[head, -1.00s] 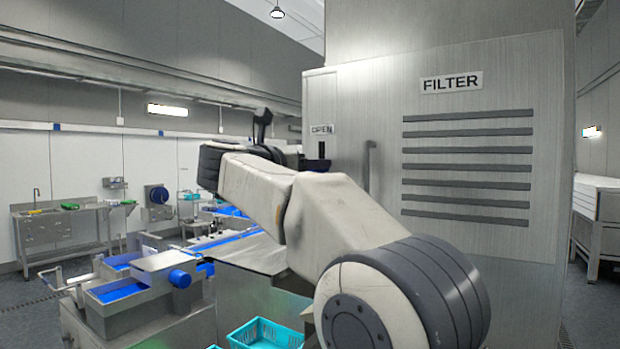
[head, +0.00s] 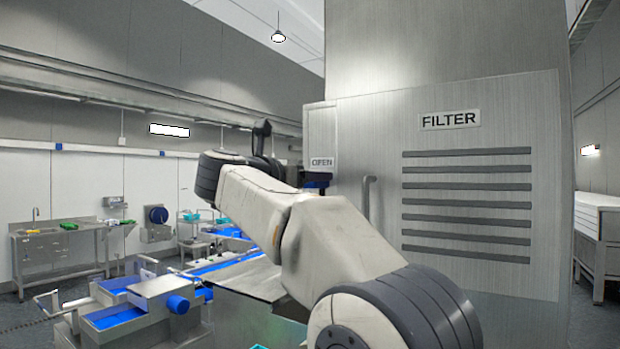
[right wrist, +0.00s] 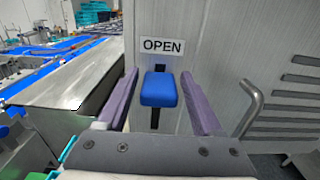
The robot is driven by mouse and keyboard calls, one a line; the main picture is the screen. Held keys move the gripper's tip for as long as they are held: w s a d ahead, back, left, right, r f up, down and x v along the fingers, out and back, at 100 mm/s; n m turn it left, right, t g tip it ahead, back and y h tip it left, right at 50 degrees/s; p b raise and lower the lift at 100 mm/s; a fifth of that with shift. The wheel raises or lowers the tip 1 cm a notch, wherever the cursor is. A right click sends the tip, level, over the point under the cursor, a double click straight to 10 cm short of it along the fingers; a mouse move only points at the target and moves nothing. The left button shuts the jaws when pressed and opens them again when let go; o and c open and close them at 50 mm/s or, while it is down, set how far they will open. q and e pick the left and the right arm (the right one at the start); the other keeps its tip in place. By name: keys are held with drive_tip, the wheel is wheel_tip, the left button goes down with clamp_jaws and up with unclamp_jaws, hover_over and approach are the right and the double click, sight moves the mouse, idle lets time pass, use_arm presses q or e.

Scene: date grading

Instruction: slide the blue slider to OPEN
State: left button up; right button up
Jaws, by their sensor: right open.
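The blue slider (right wrist: 158,90) sits in a dark vertical slot on the metal cabinet, a little below the OPEN label (right wrist: 162,46). More slot shows below the slider than above it. My right gripper (right wrist: 159,76) is open, with one finger on each side of the slider and gaps visible at both sides. In the head view the slider (head: 317,181) shows as a dark blue patch close under the OPEN label (head: 321,162). My left gripper is not in view.
A vertical handle (right wrist: 250,105) stands out from the cabinet, right of the slider. The FILTER panel (head: 450,120) has dark slats. A metal table (right wrist: 75,75) and blue conveyor lie to the left. Blue trays (head: 118,316) stand at lower left.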

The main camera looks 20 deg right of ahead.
drive_tip(key=b+v, duration=0.3)
drive_tip(key=v, duration=0.7)
drive_tip(key=shift+b, duration=0.3)
